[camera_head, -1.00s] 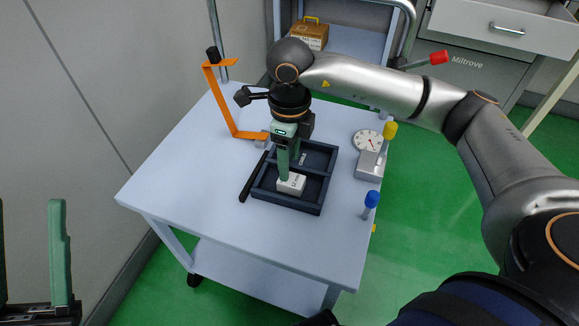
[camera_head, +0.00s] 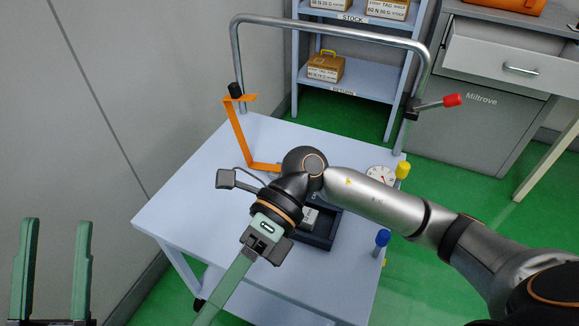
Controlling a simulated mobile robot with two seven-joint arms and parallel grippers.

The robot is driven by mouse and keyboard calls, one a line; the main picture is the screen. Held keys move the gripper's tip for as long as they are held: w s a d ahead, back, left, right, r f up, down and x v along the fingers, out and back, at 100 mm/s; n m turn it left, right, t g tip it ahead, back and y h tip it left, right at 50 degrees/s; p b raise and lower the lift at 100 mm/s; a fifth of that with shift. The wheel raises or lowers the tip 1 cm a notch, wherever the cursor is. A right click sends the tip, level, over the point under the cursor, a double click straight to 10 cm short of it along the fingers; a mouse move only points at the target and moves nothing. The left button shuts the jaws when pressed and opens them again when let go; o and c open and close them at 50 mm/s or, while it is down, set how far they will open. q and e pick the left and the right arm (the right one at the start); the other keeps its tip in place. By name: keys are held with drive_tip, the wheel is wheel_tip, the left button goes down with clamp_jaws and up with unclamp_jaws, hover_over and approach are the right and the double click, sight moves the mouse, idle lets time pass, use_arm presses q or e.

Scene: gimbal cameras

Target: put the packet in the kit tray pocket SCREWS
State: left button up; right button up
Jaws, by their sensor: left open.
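The dark kit tray (camera_head: 322,243) lies on the cart top, partly hidden behind my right arm. A white packet (camera_head: 310,216) with dark print shows inside the tray, partly covered by the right wrist; its pocket's label cannot be read. My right gripper (camera_head: 212,308) is in front of the tray and points down and left, clear of the packet. Only one green finger shows clearly, so its opening is unclear. My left gripper (camera_head: 52,272) is at the bottom left, open and empty, with its two green fingers apart, away from the cart.
The pale cart top (camera_head: 190,205) is clear at its left. An orange bracket (camera_head: 238,135) stands at the back left. A dial (camera_head: 380,176), yellow knob (camera_head: 403,170) and blue knob (camera_head: 383,238) line the right edge. A shelf with boxes (camera_head: 326,66) stands behind the cart's rail.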

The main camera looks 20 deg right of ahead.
wheel_tip(320, 180, up, 13)
drive_tip(key=d+m+t+y, duration=0.2)
drive_tip(key=m+t+y, duration=0.2)
drive_tip(key=m+y, duration=0.7)
drive_tip(key=w+d+f+m+t+h, duration=0.1)
drive_tip(key=w+d+m+t+h, duration=0.2)
drive_tip(key=m+t, duration=0.9)
drive_tip(key=w+d+f+m+t+h, duration=0.1)
drive_tip(key=w+d+m+t+h, duration=0.3)
drive_tip(key=d+m+t+h, duration=0.4)
drive_tip(key=m+t, duration=0.5)
drive_tip(key=shift+d+f+t, duration=0.2)
drive_tip(key=shift+t, duration=0.2)
drive_tip(key=shift+w, duration=0.1)
